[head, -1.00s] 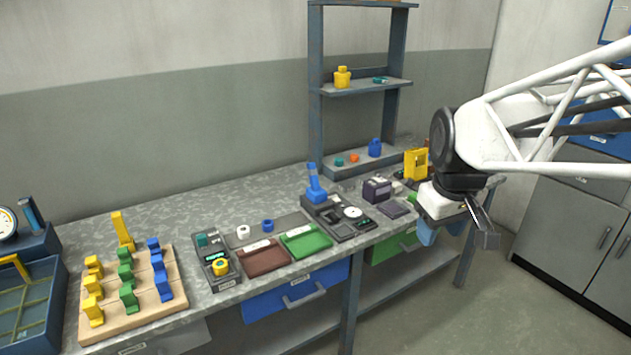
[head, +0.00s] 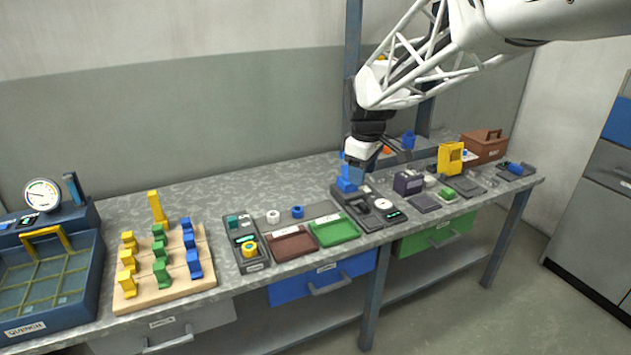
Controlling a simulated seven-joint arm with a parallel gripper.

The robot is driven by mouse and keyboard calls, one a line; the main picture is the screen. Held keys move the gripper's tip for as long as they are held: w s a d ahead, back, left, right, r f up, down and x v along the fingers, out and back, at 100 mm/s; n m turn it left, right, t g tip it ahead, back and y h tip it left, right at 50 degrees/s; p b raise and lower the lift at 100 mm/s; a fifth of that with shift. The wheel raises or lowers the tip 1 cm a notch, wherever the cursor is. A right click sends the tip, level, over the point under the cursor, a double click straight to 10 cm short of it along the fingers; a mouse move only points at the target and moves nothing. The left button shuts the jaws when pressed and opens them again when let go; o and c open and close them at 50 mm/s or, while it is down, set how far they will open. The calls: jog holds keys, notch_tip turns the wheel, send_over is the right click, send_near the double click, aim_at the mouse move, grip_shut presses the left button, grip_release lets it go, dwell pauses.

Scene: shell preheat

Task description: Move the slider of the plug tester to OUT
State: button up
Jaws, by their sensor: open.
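A dark grey device (head: 366,213) with a white disc, a small display and a blue upright part (head: 346,183) stands right of the green tray. A smaller dark device (head: 252,262) with a teal piece, a lit display and a yellow ring stands left of the brown tray. I cannot tell from labels which is the plug tester, and no slider or OUT mark is readable. My gripper (head: 361,172) is open, pointing down over the blue part. It partly hides that part, and I cannot tell whether they touch.
A brown tray (head: 291,246) and a green tray (head: 337,229) lie between the devices. A wooden board (head: 187,281) with coloured blocks and a blue quench bin (head: 45,312) are at left. A purple-grey box (head: 408,183) and yellow holder (head: 450,158) stand at right. Shelf posts rise behind.

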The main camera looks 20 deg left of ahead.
jog(key=w+a+f+n, duration=0.3)
jog(key=a+f, duration=0.1)
jog(key=a, duration=0.6)
jog(key=w+a+f+n, duration=0.2)
jog(key=a+f+n, duration=0.15)
jog(key=a, duration=0.75)
jog(key=n+g, duration=0.1)
jog(key=n, duration=0.4)
send_over(232, 218)
jog(key=shift+h, duration=0.3)
notch_tip(232, 218, down, 14)
jog(key=shift+s+r, duration=0.1)
jog(key=shift+r, duration=0.15)
jog(key=shift+f, duration=3.85)
grip_shut()
